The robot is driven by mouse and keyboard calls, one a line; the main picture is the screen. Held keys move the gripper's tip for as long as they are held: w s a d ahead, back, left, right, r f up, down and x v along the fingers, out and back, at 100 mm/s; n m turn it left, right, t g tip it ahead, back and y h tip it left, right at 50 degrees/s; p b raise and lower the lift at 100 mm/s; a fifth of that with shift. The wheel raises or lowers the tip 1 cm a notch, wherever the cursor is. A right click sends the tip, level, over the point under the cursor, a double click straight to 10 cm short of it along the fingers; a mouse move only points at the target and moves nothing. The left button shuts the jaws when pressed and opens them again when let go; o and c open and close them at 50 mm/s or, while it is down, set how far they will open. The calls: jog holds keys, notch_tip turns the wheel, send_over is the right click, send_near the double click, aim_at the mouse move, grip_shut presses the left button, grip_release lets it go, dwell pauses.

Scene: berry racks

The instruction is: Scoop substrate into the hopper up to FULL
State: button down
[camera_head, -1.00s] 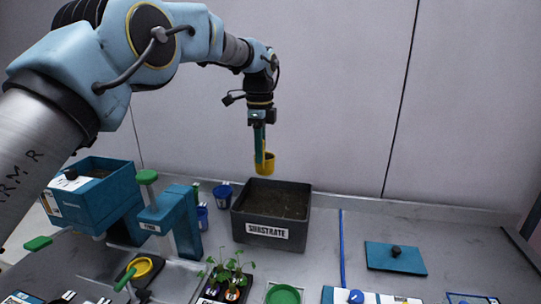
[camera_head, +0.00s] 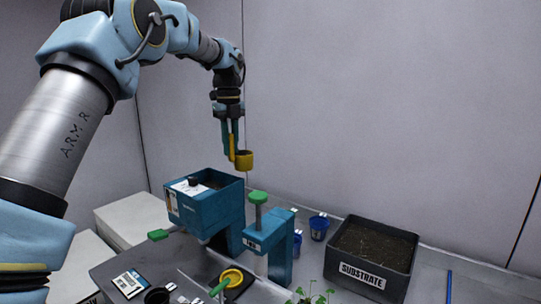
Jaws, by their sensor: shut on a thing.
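My gripper (camera_head: 230,140) is shut on a yellow scoop (camera_head: 245,160), with its cup to the right of the fingers. The scoop is roughly upright in the air, above and a little right of the teal hopper (camera_head: 205,212). What is in the scoop's cup is hidden. The hopper is open on top, with dark material partly visible inside and a white label on its rim. I cannot read a fill mark. The dark grey bin labelled SUBSTRATE (camera_head: 395,287) stands at the right and holds brown substrate.
A green knob on a post (camera_head: 258,197) and a teal stand (camera_head: 281,255) are right of the hopper. Blue cups (camera_head: 319,227) stand between stand and bin. A yellow cup (camera_head: 231,277) sits below. White boxes (camera_head: 130,225) are left.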

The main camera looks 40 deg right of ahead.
jog(key=w+a+r+m, duration=0.1)
jog(key=w+a+r, duration=0.1)
jog(key=w+a, duration=0.45)
jog(key=s+a+f+t+h+b, duration=0.1)
jog(key=s+f+t+b, duration=0.3)
jog(key=t, duration=0.5)
jog(key=shift+s+a+t, duration=0.3)
jog(key=shift+s+a, duration=0.2)
jog(key=shift+s, duration=0.15)
jog(key=t+b, duration=0.1)
jog(key=b, duration=0.4)
jog(key=f+t+b, duration=0.1)
jog(key=b, duration=0.4)
jog(key=shift+s+b, duration=0.25)
jog(key=shift+b, duration=0.1)
jog(key=f+t+b, duration=0.1)
jog(key=b, duration=0.7)
jog(key=f+t+b, duration=0.1)
jog(key=t+b, duration=0.1)
jog(key=b, duration=0.6)
jog(key=shift+s+a+f+h, duration=0.1)
jog(key=shift+s+h, duration=0.3)
jog(key=shift+t+b, duration=0.6)
jog(key=shift+b, duration=0.75)
